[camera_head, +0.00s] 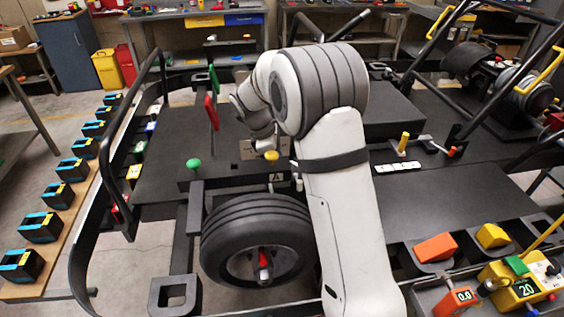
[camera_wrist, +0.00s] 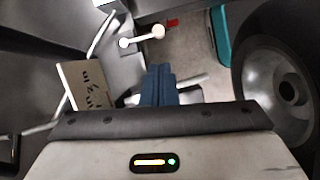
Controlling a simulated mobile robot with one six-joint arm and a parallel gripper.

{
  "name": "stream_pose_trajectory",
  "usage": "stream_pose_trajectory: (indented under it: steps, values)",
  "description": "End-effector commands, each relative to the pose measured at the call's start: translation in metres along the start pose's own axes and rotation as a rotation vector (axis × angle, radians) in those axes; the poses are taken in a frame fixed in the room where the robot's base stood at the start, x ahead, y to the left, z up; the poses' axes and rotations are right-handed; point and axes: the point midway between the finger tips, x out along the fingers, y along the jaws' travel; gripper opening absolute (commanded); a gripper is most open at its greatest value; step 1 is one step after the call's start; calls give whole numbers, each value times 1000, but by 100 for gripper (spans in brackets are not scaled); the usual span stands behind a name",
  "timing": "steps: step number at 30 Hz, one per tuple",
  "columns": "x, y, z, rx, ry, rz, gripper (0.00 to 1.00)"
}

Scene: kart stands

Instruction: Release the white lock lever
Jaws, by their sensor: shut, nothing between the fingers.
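A white lever with rounded ends (camera_wrist: 142,38) shows in the upper middle of the wrist view, beyond my fingertips. I take it for the lock lever, but cannot tell its state. My gripper (camera_wrist: 158,70) shows as two dark blue fingers pressed together, with nothing between them. The fingertips point toward the lever and look a little apart from it in the picture. In the head view my arm covers much of the area, and I cannot make out my fingertips or the lever clearly there.
A black tyre (camera_head: 257,240) stands close by; it also fills the right of the wrist view (camera_wrist: 285,85). A tan lettered plate (camera_wrist: 86,84) and pale rods lie left of my fingers.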

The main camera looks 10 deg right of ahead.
Motion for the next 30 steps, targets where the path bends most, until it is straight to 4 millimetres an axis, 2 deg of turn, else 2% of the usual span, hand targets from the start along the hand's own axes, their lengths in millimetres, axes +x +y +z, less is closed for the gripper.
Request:
stream_pose_trajectory:
  steps: [1,3,12,16,25,26,30]
  values:
    - [14,0,-2,1,0,-1,0]
    - [25,0,-2,2,-1,-2,0]
    - [68,0,-1,2,0,-1,0]
    - [74,0,0,0,-1,-1,0]
    - [74,0,1,1,-1,-1,0]
    - [79,2,14,5,-1,-2,0]
    - [74,0,1,-9,-1,3,0]
